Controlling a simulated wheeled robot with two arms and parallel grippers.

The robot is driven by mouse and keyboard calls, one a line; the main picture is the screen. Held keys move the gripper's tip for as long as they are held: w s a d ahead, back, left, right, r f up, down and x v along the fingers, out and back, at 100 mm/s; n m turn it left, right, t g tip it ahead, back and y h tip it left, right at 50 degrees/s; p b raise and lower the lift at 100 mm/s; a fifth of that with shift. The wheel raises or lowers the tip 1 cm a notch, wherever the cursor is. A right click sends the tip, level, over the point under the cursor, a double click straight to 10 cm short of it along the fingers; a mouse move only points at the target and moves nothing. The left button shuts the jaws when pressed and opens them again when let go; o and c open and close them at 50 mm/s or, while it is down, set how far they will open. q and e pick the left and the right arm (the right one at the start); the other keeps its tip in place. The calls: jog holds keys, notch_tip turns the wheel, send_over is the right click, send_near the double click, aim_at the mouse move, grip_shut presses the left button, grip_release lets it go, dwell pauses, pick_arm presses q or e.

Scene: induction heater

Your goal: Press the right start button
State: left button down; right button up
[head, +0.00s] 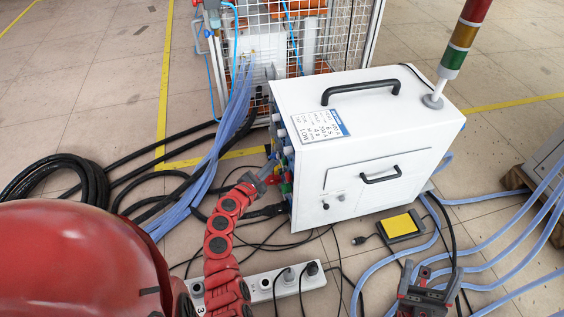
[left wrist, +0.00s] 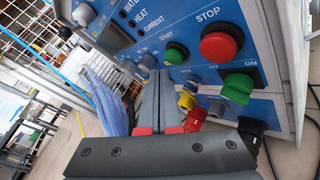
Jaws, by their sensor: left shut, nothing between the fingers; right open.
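The white induction heater (head: 360,140) stands on the floor, its control panel facing left and seen almost edge-on in the head view. In the left wrist view the blue panel (left wrist: 140,20) shows a green button (left wrist: 176,53) labelled START, left of a large red STOP button (left wrist: 220,46). My left gripper (head: 266,171) is at the panel side. Its shut, empty fingers (left wrist: 158,82) point at the panel just below and left of the START button; contact cannot be told. My right gripper (head: 432,276) is open and empty, in front of the heater at lower right.
Blue hoses (head: 215,130) and black cables lie left of the heater. A yellow pedal (head: 400,225) and a power strip (head: 262,285) lie on the floor in front.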

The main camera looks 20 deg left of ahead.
pick_arm(q)
jog(key=shift+d, duration=0.1)
jog(key=shift+w+d, duration=0.25)
jog(key=shift+w+d+p, duration=0.25)
jog(key=shift+d+p, duration=0.05)
jog(key=shift+d, duration=0.05)
dwell(0.9)
jog(key=shift+a, duration=0.1)
jog(key=shift+s+a, duration=0.5)
jog(key=shift+a, duration=0.1)
jog(key=shift+s+a, duration=0.8)
jog(key=shift+a, duration=0.2)
jog(key=shift+s+a, duration=0.75)
jog(key=shift+a, duration=0.25)
